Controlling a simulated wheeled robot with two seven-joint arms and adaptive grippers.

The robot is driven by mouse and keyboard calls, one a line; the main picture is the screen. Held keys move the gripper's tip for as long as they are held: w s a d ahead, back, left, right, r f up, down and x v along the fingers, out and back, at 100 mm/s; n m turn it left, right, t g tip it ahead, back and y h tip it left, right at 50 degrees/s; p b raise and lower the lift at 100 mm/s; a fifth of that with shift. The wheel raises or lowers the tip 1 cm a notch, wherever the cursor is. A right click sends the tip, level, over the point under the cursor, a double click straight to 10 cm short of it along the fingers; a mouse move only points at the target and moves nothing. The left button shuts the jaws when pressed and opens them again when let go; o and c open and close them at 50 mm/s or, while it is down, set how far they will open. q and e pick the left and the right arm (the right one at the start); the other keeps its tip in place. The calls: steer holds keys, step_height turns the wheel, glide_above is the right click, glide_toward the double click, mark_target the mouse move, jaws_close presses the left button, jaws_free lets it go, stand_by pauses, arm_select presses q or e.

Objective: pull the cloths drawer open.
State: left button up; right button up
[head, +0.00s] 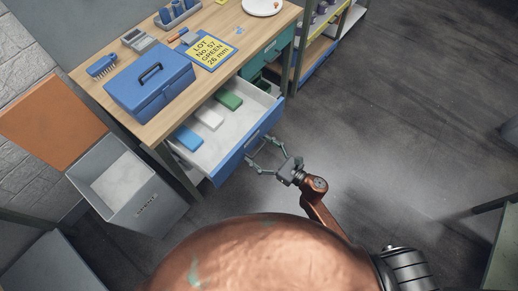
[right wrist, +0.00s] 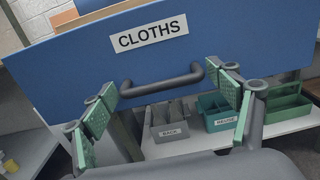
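The cloths drawer (head: 234,147) stands pulled out from the workbench in the head view. A blue cloth (head: 189,138), a white cloth (head: 209,118) and a green cloth (head: 229,99) lie inside it. Its blue front carries a CLOTHS label (right wrist: 150,36) and a dark bar handle (right wrist: 162,84) in the right wrist view. My right gripper (head: 262,152) is just in front of the drawer front, by the handle. Its green-padded fingers are spread wide, one near each end of the handle, and are not closed on it. My left gripper is out of view.
A grey bin (head: 150,208) stands left of the drawer. Shelving stands right of the bench. The floor (head: 390,120) to the right is clear.

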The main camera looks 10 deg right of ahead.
steer(key=shift+o, duration=0.8)
steer(key=shift+d, duration=0.1)
steer(key=v, duration=1.2)
